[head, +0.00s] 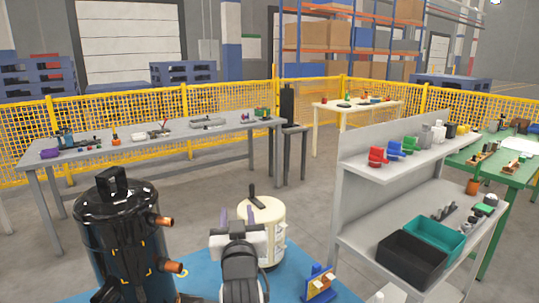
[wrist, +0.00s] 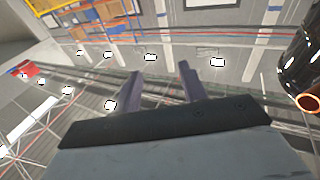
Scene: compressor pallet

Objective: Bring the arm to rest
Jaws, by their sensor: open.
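My gripper (wrist: 160,82) shows in the wrist view with its two dark fingers apart and nothing between them. Behind the fingers there are only the ceiling, its lights and distant racks, so the gripper points upward, away from any work surface. In the head view my arm (head: 240,272) rises at the bottom centre, in front of a cream tank (head: 264,218). A black compressor tank (head: 118,235) with copper pipe stubs stands left of the arm. Its edge and one copper stub (wrist: 309,102) show at the right of the wrist view.
A blue mat (head: 205,275) lies under the tanks. A grey shelf unit (head: 365,210) with a black bin (head: 411,262) and a teal bin (head: 436,238) stands to the right. A long grey table (head: 160,150) is behind. Open floor lies between the table and the shelf.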

